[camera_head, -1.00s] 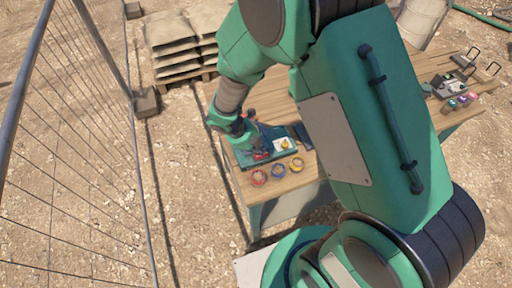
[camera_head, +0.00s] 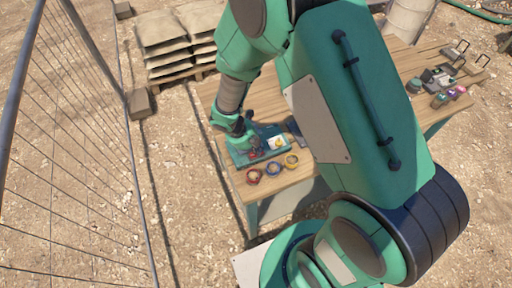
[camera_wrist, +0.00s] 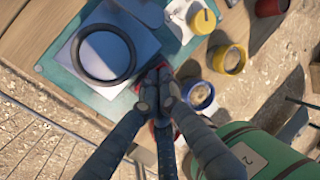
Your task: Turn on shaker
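The shaker is a teal base (camera_head: 240,158) on the near left end of the wooden table. In the wrist view its teal base (camera_wrist: 55,68) carries a blue-grey plate with a black ring (camera_wrist: 103,54) and a yellow knob (camera_wrist: 204,21) on a pale panel. The knob also shows in the head view (camera_head: 276,142). My gripper (camera_wrist: 157,78) is at the shaker's near edge, between the black ring and the row of bowls. Its fingers are drawn together at the tips. A bit of red shows beside the tips; the fingers hide most of it, and contact cannot be told.
Red (camera_head: 254,176), blue (camera_head: 273,168) and yellow (camera_head: 291,161) rimmed bowls stand along the shaker's near side, close to my gripper. Several small items (camera_head: 440,78) lie at the table's far right. Stacked sacks (camera_head: 165,45) and a wire fence (camera_head: 60,150) stand to the left.

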